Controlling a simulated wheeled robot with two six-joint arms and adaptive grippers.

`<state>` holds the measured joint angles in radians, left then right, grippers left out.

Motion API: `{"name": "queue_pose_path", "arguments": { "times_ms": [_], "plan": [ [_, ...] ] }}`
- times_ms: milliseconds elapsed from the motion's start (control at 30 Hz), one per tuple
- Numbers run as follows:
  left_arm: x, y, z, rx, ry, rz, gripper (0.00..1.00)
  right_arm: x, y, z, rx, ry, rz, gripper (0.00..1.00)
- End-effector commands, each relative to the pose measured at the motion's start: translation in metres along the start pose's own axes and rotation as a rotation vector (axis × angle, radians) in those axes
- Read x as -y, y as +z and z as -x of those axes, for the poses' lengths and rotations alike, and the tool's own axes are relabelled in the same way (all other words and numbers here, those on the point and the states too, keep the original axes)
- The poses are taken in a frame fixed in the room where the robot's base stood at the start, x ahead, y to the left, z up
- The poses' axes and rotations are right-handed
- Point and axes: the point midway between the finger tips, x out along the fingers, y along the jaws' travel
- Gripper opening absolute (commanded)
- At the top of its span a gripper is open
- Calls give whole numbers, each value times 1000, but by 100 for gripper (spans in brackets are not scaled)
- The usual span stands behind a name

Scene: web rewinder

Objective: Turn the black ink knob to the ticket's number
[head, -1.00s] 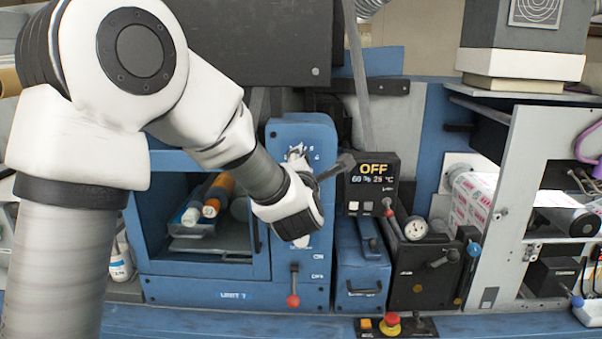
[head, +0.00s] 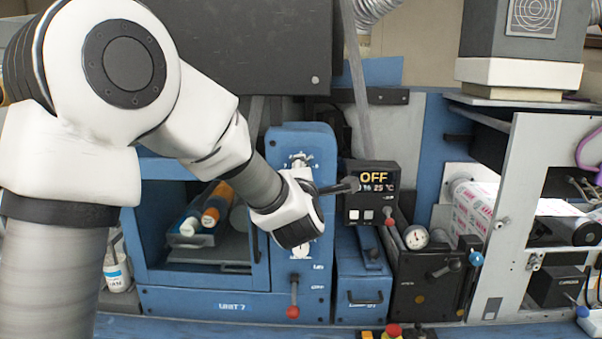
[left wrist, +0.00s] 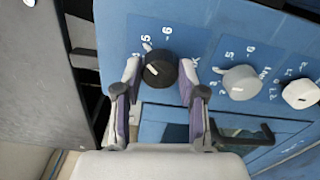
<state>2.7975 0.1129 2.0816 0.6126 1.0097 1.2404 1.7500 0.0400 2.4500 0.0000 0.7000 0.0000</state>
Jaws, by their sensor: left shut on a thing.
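The black ink knob (left wrist: 160,68) shows in the left wrist view on a blue panel, with a short white pointer line on its face. Printed numbers, among them 5 and 6, sit around it; I cannot tell which one the line meets. My left gripper (left wrist: 160,76) has a finger on each side of the knob and is shut on it. In the head view my left gripper (head: 297,234) is against the front of the blue unit (head: 300,138) and hides the black knob. I cannot make out a ticket. My right gripper is not in view.
A grey knob (left wrist: 240,82) and a white knob (left wrist: 300,93) sit beside the black one. A red-tipped lever (head: 293,311) is below my gripper. A display box reading OFF (head: 372,178) and a pressure gauge (head: 416,237) stand to the right.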

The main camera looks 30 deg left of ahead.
Motion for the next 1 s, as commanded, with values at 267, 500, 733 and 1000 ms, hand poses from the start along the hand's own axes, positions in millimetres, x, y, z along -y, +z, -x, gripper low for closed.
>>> {"name": "queue_pose_path", "arguments": {
  "times_ms": [267, 500, 733, 1000],
  "plan": [
    [-1, 0, 0, 0, 2, 1, 66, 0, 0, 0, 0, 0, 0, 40],
    [-1, 0, 7, 1, 1, -1, 66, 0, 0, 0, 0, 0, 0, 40],
    [-1, 1, 51, 1, 3, -4, 66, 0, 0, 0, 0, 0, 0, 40],
    [0, 0, 75, -1, 2, 2, 66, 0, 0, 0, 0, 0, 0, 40]
  ]
}}
